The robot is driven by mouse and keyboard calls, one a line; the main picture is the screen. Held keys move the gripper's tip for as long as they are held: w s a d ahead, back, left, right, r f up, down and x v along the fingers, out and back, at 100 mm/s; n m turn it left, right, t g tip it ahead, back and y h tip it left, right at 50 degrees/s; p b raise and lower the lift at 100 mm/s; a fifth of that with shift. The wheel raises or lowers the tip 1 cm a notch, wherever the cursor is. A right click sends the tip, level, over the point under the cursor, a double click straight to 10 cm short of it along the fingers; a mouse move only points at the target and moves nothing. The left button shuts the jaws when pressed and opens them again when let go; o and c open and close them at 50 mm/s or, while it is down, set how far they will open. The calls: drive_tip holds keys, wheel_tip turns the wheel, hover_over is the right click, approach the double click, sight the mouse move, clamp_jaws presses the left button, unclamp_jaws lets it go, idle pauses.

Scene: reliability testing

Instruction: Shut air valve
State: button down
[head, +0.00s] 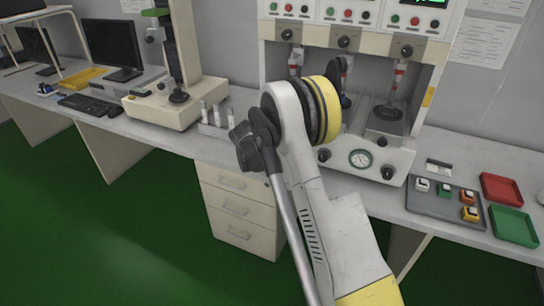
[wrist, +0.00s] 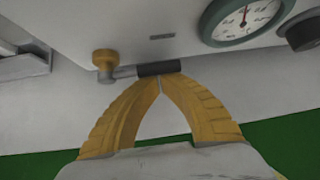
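The air valve (wrist: 104,60) shows in the wrist view on the pale machine's underside or lower front. It has a brass-coloured round body and a grey lever pointing right, with a black sleeve (wrist: 158,68) on its end. The lever lies nearly level in the picture. My gripper (wrist: 159,79) has yellow ribbed fingers whose tips meet just below the black sleeve. The tips look closed on each other, with only a thin line between them; I cannot tell whether they touch the sleeve. In the head view my arm hides the gripper and valve.
A round pressure gauge (wrist: 243,18) and a dark knob (wrist: 306,31) are right of the valve. The head view shows the test machine (head: 410,158) on a white bench, a grey parts tray (head: 446,208), a red bin (head: 501,189) and a green bin (head: 514,226). Drawers stand below.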

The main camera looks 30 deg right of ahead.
drive_tip(key=shift+r, duration=0.25)
drive_tip(key=shift+r+p, duration=0.5)
drive_tip(key=shift+r, duration=0.15)
drive_tip(key=shift+a+r, duration=0.1)
drive_tip(key=shift+r, duration=0.15)
drive_tip(key=shift+w+r+n+g+h+p, duration=0.15)
drive_tip(key=shift+r+n+g+h+p, duration=0.25)
drive_tip(key=shift+r+g+h+p, duration=0.15)
drive_tip(key=shift+w+a+r, duration=0.1)
drive_tip(key=shift+r, duration=0.35)
drive_tip(key=shift+n+g+h, duration=0.3)
drive_tip(key=shift+g+h, duration=0.05)
drive_tip(key=shift+g, duration=0.2)
drive_tip(key=shift+w+a+r+p, duration=0.65)
drive_tip(key=shift+w+r, duration=0.15)
drive_tip(key=shift+r, duration=0.05)
drive_tip(key=shift+w+a+r+p, duration=0.6)
drive_tip(key=shift+w+r, duration=0.2)
drive_tip(key=shift+w+a+r, duration=0.1)
drive_tip(key=shift+w, duration=0.05)
